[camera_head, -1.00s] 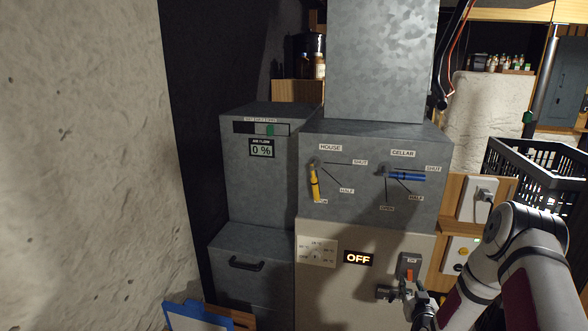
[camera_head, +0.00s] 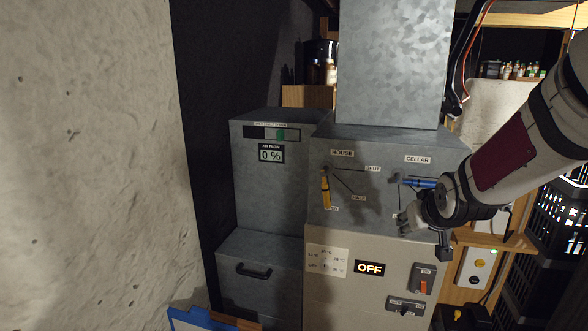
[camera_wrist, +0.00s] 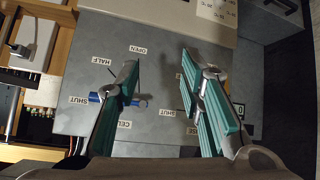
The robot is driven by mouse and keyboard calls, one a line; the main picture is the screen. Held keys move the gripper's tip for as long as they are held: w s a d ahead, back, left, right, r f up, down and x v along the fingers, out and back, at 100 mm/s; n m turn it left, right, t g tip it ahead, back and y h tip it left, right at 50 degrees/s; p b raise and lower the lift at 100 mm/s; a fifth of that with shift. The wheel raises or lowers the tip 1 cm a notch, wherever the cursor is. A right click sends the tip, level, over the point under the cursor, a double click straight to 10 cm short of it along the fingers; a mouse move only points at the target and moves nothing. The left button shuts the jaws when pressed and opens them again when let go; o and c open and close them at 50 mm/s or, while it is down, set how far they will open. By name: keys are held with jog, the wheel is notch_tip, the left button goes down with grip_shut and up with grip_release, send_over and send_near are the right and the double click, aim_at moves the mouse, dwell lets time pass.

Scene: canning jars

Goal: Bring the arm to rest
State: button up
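My gripper (camera_head: 408,222) is raised in front of the grey metal furnace box (camera_head: 350,222), near the CELLAR lever. In the wrist view my gripper (camera_wrist: 165,75) has its two teal-padded fingers spread apart with nothing between them. The blue CELLAR lever (camera_head: 420,183) lies level, pointing at SHUT. It also shows in the wrist view (camera_wrist: 95,98), partly behind one finger. The yellow HOUSE lever (camera_head: 326,190) hangs down toward its lower label. My arm (camera_head: 510,150) comes in from the right and hides part of the CELLAR dial.
A white panel below has a display (camera_head: 369,268) reading OFF and a switch with an orange rocker (camera_head: 423,286). A gauge (camera_head: 271,154) reads 0 %. A black crate (camera_head: 565,215) stands at right. A blue clipboard (camera_head: 195,320) is at lower left. A rough wall fills the left.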

jog(key=s+a+r+g, duration=0.2)
jog(key=s+a+r, duration=0.1)
jog(key=s, duration=1.1)
jog(key=s+a+r+g+y+b, duration=0.1)
jog(key=s+a, duration=0.4)
jog(key=s, duration=1)
notch_tip(320, 180, up, 2)
jog(key=shift+s+g, duration=0.25)
jog(key=shift+g, duration=0.25)
